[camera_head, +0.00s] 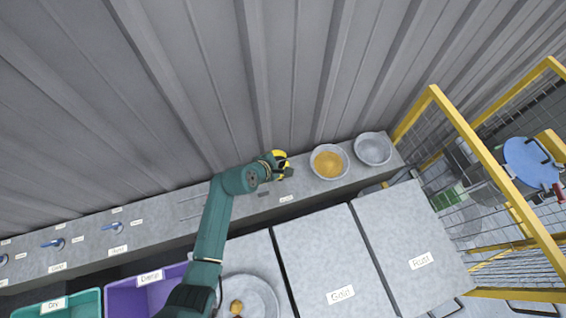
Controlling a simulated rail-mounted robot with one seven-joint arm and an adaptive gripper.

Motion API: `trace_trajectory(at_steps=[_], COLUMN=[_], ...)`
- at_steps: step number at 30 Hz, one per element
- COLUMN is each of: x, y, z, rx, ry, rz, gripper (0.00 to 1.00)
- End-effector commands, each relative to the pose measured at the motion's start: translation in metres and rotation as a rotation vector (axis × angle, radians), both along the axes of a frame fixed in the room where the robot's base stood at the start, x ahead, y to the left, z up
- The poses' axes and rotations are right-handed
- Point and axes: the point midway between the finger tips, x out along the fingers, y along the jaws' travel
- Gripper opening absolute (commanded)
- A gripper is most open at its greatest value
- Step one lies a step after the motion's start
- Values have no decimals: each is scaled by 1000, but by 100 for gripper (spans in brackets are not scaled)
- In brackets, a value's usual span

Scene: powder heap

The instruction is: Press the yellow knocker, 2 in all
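The yellow knocker (281,154) shows as a small yellow shape on the grey counter along the wall, left of a bowl of golden powder. My gripper (285,171) is dark and small in this view, and it is right at the knocker, overlapping its lower part. I cannot tell whether they touch. The finger opening is too small to make out. My green arm reaches up to it from the bottom of the picture.
On the counter (160,222) stand a bowl with golden powder (328,162) and a grey bowl (373,149). Below are a large pan (249,291), lids labelled Gold (322,258) and Rust (405,228), and purple (123,299) and teal (88,303) bins. A yellow fence (478,149) bounds the right.

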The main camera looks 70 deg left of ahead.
Motion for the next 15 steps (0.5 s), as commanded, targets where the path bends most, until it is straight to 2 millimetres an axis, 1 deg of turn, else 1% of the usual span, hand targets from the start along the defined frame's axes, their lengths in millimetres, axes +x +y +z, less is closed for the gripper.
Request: trace_trajectory(at_steps=[1,6,10,15], x=[1,2,2,2], y=[0,0,0,0], z=[-16,-36,-43,-43], rx=[1,-1,1,1], ry=[0,0,-1,-1], rz=[-1,-1,-1,-1], gripper=[0,0,0,0])
